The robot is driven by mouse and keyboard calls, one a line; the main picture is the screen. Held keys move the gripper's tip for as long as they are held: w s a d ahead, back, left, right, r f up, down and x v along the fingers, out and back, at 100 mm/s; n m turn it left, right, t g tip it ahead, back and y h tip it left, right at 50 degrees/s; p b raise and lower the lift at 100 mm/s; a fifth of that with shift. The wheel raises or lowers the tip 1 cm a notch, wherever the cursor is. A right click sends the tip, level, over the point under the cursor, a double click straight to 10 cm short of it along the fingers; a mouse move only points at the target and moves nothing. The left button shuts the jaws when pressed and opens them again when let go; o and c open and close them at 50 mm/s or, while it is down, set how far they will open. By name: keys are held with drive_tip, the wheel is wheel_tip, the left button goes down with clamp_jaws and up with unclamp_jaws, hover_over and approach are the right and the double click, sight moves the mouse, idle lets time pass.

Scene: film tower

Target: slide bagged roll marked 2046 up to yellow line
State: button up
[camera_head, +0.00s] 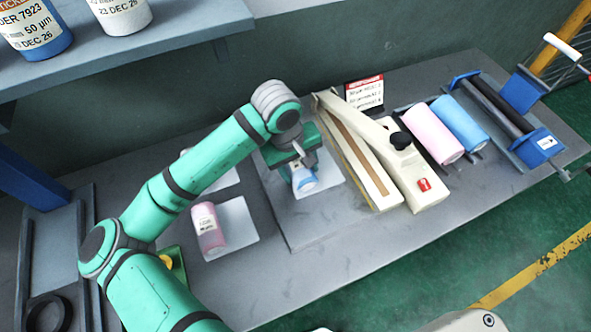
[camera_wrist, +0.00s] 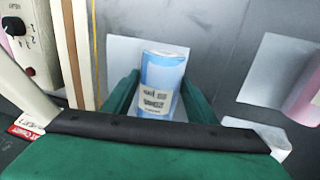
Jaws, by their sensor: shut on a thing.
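My gripper (camera_head: 299,168) is shut on a blue roll (camera_head: 305,184) lying on its side over a pale bag or sheet (camera_head: 325,174). In the wrist view the blue roll (camera_wrist: 163,72) sits between the green jaws (camera_wrist: 160,95). Its label (camera_wrist: 156,101) is too blurred to read surely as 2046. A thin yellow line (camera_wrist: 95,55) runs along the sealer's edge, left of the roll in the wrist view. It also shows in the head view (camera_head: 349,168), right of the roll. The roll is apart from the line.
The cream sealer (camera_head: 412,178) stands right of the roll with its arm raised. A pink roll (camera_head: 208,232) lies on another pale sheet to the left. A pink roll (camera_head: 433,134) and a blue roll (camera_head: 460,123) lie beyond the sealer. A shelf (camera_head: 190,32) overhangs the back left.

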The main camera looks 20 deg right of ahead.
drive_tip(key=shift+w+d, duration=0.2)
drive_tip(key=shift+d, duration=4.7)
drive_tip(key=shift+s+d, duration=0.1)
drive_tip(key=shift+d, duration=0.05)
drive_tip(key=shift+w, duration=0.4)
drive_tip(key=o, duration=1.4)
drive_tip(key=shift+c, duration=0.2)
